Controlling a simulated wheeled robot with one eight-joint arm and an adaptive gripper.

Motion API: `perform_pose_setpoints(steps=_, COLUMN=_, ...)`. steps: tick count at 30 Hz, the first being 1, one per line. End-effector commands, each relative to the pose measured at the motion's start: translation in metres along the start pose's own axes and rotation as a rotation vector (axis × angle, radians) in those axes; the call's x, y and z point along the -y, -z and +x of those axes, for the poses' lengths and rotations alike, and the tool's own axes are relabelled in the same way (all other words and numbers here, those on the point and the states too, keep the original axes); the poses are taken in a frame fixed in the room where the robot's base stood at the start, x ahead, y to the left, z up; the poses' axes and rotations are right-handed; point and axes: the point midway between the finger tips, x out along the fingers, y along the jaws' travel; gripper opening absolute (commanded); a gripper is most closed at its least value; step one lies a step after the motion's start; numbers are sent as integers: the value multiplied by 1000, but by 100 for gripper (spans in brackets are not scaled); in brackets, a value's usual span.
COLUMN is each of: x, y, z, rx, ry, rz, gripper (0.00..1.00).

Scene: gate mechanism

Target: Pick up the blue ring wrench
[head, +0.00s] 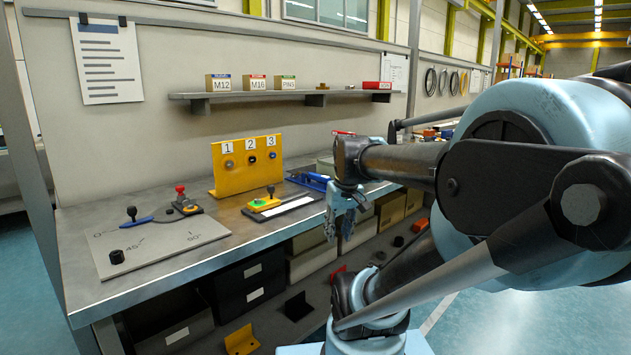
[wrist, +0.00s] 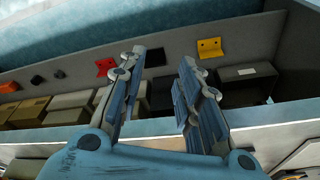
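I cannot surely pick out a ring wrench. A blue piece (head: 312,181) lies on the bench just left of my gripper; its shape is too small to make out. Another long blue part (head: 137,221), with a black knob over it, lies on the angle-marked plate at the left. My gripper (head: 346,205) hangs near the bench's front edge. In the wrist view my gripper (wrist: 155,85) is open, with two blue-grey fingers apart and nothing between them.
The grey bench (head: 75,235) carries the marked plate (head: 185,240), a yellow numbered stand (head: 233,178) and a green-and-yellow block (head: 264,203). A lower shelf holds bins (head: 312,262), a yellow bracket (wrist: 209,47) and a red bracket (wrist: 105,66). A wall shelf (head: 235,95) holds labelled boxes.

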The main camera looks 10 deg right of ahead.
Motion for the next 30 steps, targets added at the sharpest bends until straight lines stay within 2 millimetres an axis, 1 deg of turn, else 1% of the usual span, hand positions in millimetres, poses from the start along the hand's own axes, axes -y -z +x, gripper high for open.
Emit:
perform_pose_setpoints(steps=1, x=-3, y=21, z=-14, rx=-6, ry=9, rz=-20, gripper=32)
perform_pose_setpoints(steps=3, x=-7, y=47, z=-29, rx=-14, ry=21, rz=-54, gripper=32)
perform_pose_setpoints(steps=8, x=-18, y=106, z=-61, rx=-36, ry=48, rz=-133, gripper=32)
perform_pose_setpoints(steps=9, x=-21, y=121, z=-68, rx=-43, ry=55, rz=-152, gripper=32)
perform_pose_setpoints(steps=11, x=-27, y=144, z=-78, rx=-53, ry=63, rz=-181, gripper=32)
perform_pose_setpoints(steps=15, x=-42, y=197, z=-99, rx=-78, ry=82, rz=-248, gripper=32)
perform_pose_setpoints(steps=21, x=-66, y=269, z=-122, rx=-117, ry=104, rz=-343, gripper=32)
perform_pose_setpoints(steps=24, x=-77, y=298, z=-129, rx=-135, ry=111, rz=-382, gripper=32)
perform_pose_setpoints(steps=27, x=-86, y=320, z=-133, rx=-148, ry=116, rz=-412, gripper=32)
perform_pose_setpoints(steps=30, x=-92, y=333, z=-136, rx=-158, ry=119, rz=-432, gripper=32)
